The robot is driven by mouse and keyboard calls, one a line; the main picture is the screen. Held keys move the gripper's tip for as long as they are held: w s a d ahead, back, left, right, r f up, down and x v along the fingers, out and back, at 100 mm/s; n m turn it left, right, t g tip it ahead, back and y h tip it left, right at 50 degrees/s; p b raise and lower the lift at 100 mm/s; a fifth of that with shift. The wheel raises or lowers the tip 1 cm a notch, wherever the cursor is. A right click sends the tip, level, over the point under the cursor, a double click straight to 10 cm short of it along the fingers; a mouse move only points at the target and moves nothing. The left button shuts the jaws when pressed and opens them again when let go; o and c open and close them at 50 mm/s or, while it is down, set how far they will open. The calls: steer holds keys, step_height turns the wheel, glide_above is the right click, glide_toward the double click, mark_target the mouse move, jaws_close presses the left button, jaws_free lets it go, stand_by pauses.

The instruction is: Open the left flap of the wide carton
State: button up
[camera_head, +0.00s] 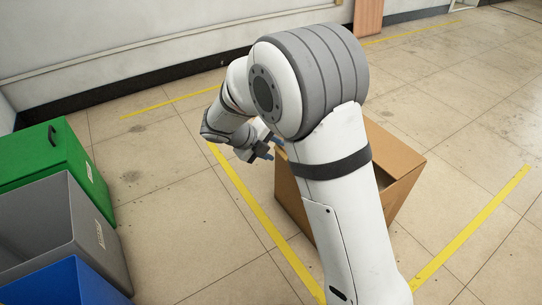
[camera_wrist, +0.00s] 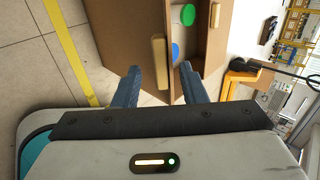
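The wide brown carton (camera_head: 401,161) stands on the floor, partly hidden behind my arm in the head view. In the wrist view, its brown left-hand panel (camera_wrist: 125,32) has a tan block (camera_wrist: 159,62) near its edge. I cannot tell the flap's exact angle. Part of the carton's inside shows to the right of that panel, with a green-topped item (camera_wrist: 187,14) and a blue item (camera_wrist: 175,50). My gripper (camera_wrist: 160,70) is open, its blue fingers on either side of the tan block and panel edge; I cannot tell contact. In the head view, my gripper (camera_head: 270,148) is at the carton's upper left.
Green (camera_head: 50,165), grey (camera_head: 85,235) and blue (camera_head: 75,285) bins stand at the left. Yellow floor lines (camera_head: 250,200) run beside the carton. A second tan block (camera_wrist: 214,15) is on the carton's right-hand panel. Floor between bins and carton is clear.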

steer(key=shift+b+x, duration=0.35)
steer(key=shift+x, duration=0.9)
steer(key=shift+r, duration=0.1)
jaws_close()
steer(key=shift+s+a, duration=0.1)
